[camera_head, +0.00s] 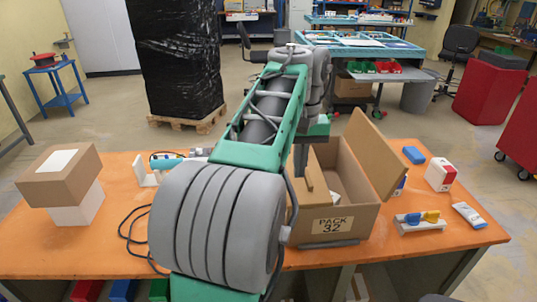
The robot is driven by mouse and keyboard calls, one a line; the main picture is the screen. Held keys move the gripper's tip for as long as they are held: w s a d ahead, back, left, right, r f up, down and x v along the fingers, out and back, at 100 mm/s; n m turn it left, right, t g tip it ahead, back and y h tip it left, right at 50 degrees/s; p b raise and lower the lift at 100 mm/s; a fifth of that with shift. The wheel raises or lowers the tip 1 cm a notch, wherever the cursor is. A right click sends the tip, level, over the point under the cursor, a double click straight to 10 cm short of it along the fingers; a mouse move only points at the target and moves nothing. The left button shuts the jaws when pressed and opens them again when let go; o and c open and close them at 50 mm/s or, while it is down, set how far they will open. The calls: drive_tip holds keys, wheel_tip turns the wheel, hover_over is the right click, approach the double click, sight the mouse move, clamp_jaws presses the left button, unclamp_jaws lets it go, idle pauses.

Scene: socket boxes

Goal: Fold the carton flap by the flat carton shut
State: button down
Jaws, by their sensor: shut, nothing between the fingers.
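The open brown carton (350,224), labelled "PACK 32", stands on the orange table right of my arm. Its right flap (376,152) stands up and leans outward to the right. Another brown flap or panel (317,186) shows at the carton's left side, partly behind my arm. A flat, pale small carton or packet (468,215) lies at the table's right, on the side of the raised flap. My gripper (301,165) points down at the carton's left side, its fingers shut and empty. My arm hides part of it and the carton's left edge; contact is unclear.
A blue block (413,155), a red-white box (440,174) and a holder with blue and yellow pieces (420,222) stand right of the carton. Stacked brown and white boxes (62,176) stand far left. A black cable (130,235) lies left of my arm.

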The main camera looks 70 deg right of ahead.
drive_tip(key=shift+r, duration=0.15)
wheel_tip(320, 180, up, 9)
drive_tip(key=p, duration=0.9)
